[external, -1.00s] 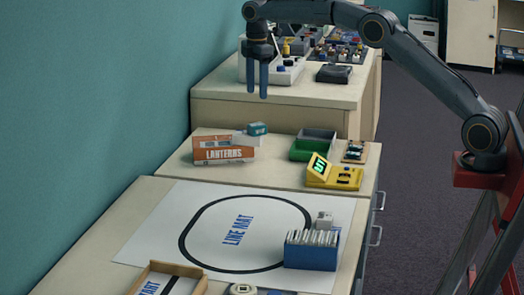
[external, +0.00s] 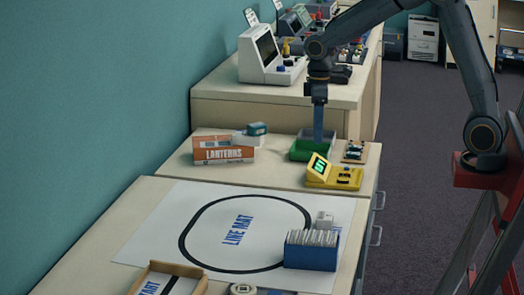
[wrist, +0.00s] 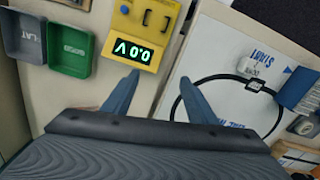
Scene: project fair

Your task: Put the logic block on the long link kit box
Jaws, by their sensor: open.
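A small white block (external: 324,219) sits on the line mat beside the blue card holder; in the wrist view (wrist: 251,68) it bears small dark lettering that I cannot read for sure. It may be the logic block. I cannot pick out a box labelled long link kit. My gripper (external: 318,140) points down, over or in front of the green tray (external: 300,154) on the middle table. In the wrist view my gripper (wrist: 159,78) is open and empty, its fingers apart near the yellow meter (wrist: 145,30).
The blue holder (external: 311,252) stands at the line mat's (external: 150,240) right edge. The orange LANTERNS box (external: 223,155), with a white and teal item (external: 257,128), is at left. A grey tray (wrist: 24,38) adjoins the green one. Small consoles (external: 265,55) crowd the back table.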

